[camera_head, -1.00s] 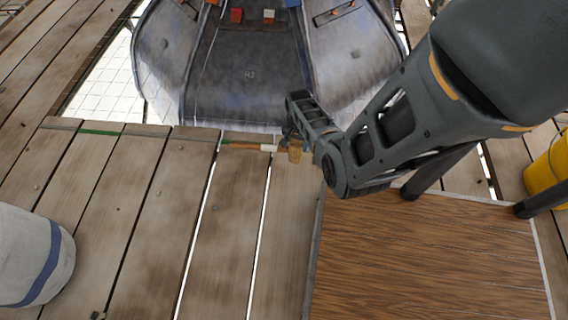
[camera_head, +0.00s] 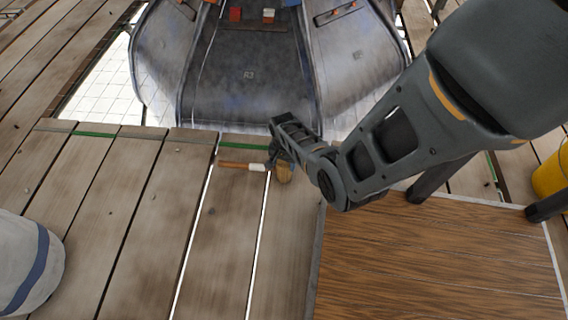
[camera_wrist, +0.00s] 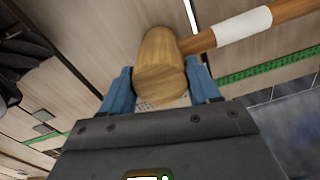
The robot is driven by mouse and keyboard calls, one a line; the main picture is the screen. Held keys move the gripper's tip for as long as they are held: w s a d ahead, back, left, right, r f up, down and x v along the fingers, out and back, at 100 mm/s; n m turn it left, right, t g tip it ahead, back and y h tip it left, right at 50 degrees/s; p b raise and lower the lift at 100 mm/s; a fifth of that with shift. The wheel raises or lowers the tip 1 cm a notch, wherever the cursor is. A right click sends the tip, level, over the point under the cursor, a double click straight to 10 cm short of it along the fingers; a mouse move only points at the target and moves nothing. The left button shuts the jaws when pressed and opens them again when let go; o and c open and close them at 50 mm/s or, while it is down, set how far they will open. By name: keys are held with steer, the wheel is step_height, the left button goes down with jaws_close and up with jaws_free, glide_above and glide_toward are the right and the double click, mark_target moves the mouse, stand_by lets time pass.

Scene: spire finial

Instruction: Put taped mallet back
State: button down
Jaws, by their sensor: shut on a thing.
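The taped mallet has a tan wooden head, which shows in the wrist view (camera_wrist: 160,65), and a brown handle with a white tape band (camera_wrist: 243,27). My gripper (camera_wrist: 163,88) is shut on the mallet's head, with one blue finger on each side. In the head view the mallet (camera_head: 240,166) is held over the planks near their far edge, its handle pointing left. I cannot tell how high it is above the planks. My gripper in the head view (camera_head: 281,160) partly covers the mallet's head.
A green strip (camera_head: 95,134) runs along the planks' far edge. Beyond it stands a grey metal panelled structure (camera_head: 248,75). A brown wooden board (camera_head: 430,260) lies at right, a yellow bucket (camera_head: 551,175) far right, and a white bag-like container with a blue stripe (camera_head: 22,265) at left. The middle planks are clear.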

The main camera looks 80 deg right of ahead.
steer(key=shift+c, duration=1.3)
jaws_free()
step_height(320, 180, up, 12)
steer(key=p, duration=0.7)
steer(key=s+a+r+n+t+h, duration=0.25)
steer(key=a+r+n, duration=0.3)
steer(key=a, duration=0.45)
steer(key=s+a+r+n+t+h, duration=0.1)
steer(key=s+a+r+n+t, duration=0.1)
steer(key=a+r+n+t, duration=0.5)
steer(key=s+a+r+n+t+y, duration=0.1)
steer(key=s+a+r+n, duration=0.1)
steer(key=a+r, duration=0.3)
steer(key=s+a+r+n+t+y, duration=0.1)
steer(key=a+r, duration=0.4)
steer(key=r, duration=0.9)
steer(key=s+a+r+n+t+y, duration=0.1)
steer(key=s+a+r+n+t, duration=0.1)
steer(key=r, duration=0.7)
steer(key=a+n+t, duration=0.1)
steer(key=a+n, duration=0.1)
steer(key=a, duration=0.1)
steer(key=shift+s+r+y, duration=0.3)
steer(key=shift+r+y, duration=0.05)
steer(key=shift+r, duration=0.05)
